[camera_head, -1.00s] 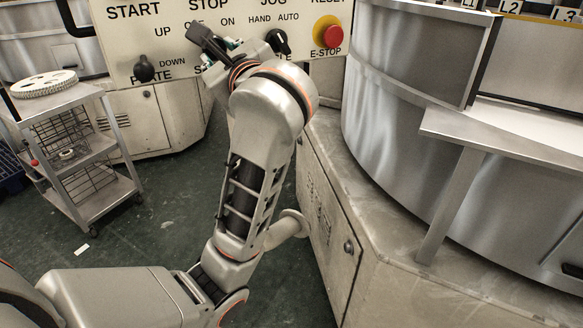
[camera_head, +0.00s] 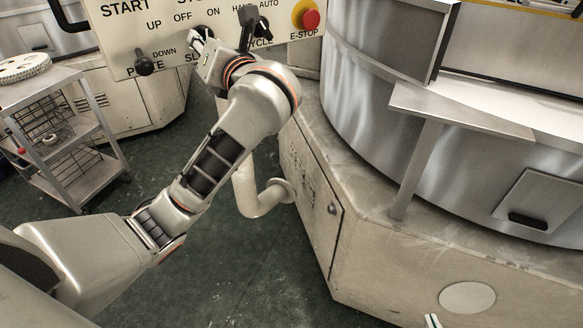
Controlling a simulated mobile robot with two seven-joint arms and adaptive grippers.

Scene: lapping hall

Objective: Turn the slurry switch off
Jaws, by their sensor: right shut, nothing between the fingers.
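The light control panel (camera_head: 120,45) stands at the top of the head view with printed labels. The slurry switch position is below the OFF and ON labels, beside a partly covered label starting "SL". My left gripper (camera_head: 224,32) is in front of this spot, its dark fingers apart, so it looks open. The switch is largely hidden there; I cannot tell whether the gripper touches it or which way it points. Only a small tip of my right gripper (camera_head: 432,321) shows at the bottom edge, shut and empty, far from the panel.
The black plate knob (camera_head: 143,63) is left of my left gripper. The cycle knob (camera_head: 263,30) is close on its right, then the red E-stop button (camera_head: 311,19). A metal cart (camera_head: 75,140) stands at left; a large steel machine (camera_head: 360,90) fills the right.

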